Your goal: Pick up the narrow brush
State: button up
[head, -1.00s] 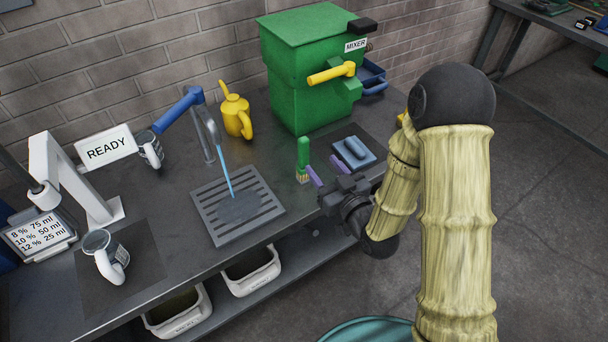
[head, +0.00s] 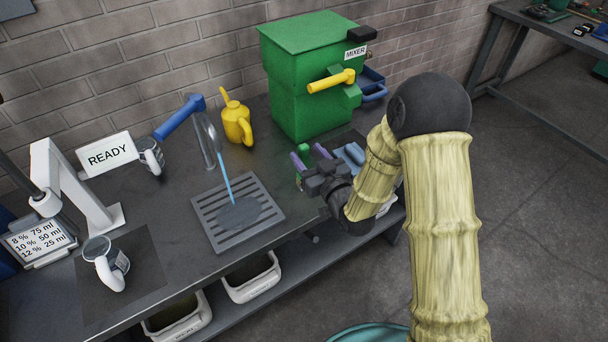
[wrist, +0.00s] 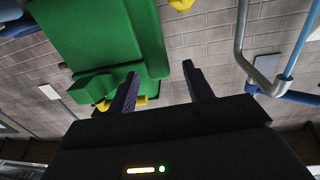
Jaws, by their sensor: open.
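The narrow brush has a green handle (head: 319,151). In the head view it is on the bench in front of the green mixer, mostly hidden by my gripper (head: 316,160). Only small green parts show around the purple fingers, so I cannot tell whether it stands upright or leans. My gripper is open, with its fingers at the brush. Whether they touch it I cannot tell. In the wrist view the two dark fingers (wrist: 165,88) are spread apart, and I make out no brush between them.
The green mixer (head: 308,75) with its yellow handle stands just behind. A blue handled item (head: 352,153) lies to the right. A yellow can (head: 237,122), a tap and a drain grate (head: 212,222) are to the left. Bare bench lies around the grate.

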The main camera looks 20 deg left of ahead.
aim_at(301, 145)
jog(key=p+x, duration=0.1)
jog(key=x, duration=0.4)
jog(key=shift+w, duration=0.1)
jog(key=shift+c, duration=0.2)
jog(key=shift+r, duration=0.1)
grip_shut()
